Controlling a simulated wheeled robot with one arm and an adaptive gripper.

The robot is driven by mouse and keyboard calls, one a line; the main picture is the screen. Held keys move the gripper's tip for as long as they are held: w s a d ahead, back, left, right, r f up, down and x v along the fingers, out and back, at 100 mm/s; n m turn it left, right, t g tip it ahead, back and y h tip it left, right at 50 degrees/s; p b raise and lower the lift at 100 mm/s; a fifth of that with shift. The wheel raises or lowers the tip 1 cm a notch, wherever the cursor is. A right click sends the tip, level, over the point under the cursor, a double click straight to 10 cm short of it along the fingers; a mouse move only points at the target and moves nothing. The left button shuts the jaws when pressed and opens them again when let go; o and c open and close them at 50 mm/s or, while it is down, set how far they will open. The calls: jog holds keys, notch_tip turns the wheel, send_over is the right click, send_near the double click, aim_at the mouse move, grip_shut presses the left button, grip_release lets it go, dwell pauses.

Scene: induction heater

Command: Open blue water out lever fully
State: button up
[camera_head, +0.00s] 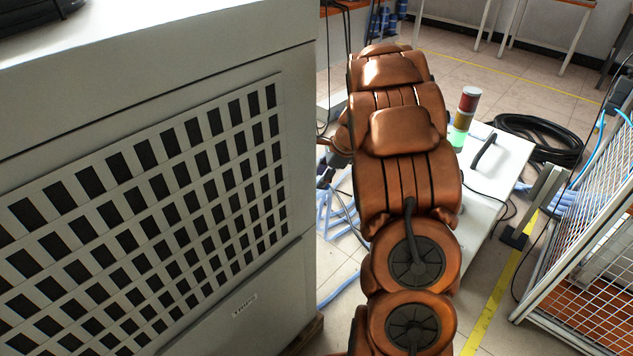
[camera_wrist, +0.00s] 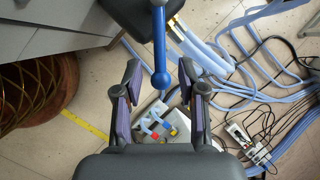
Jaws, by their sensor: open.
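In the wrist view, a blue lever (camera_wrist: 159,45) with a rounded end reaches down from the top edge. Its end lies in the picture between the two fingers of my gripper (camera_wrist: 158,70). The gripper is open, with a gap on each side of the lever, and I see no contact. How far the lever lies in depth from the fingertips is hard to tell. Its mount is out of view at the top.
Small blue and red fittings (camera_wrist: 155,126) lie beyond the fingers. Light-blue hoses (camera_wrist: 252,50) and black cables run over the floor at right. In the head view, a large vented cabinet (camera_head: 150,190) stands left, and a mesh fence (camera_head: 590,240) and signal light (camera_head: 465,115) right.

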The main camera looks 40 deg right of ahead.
jog(key=shift+x, duration=1.4)
grip_shut()
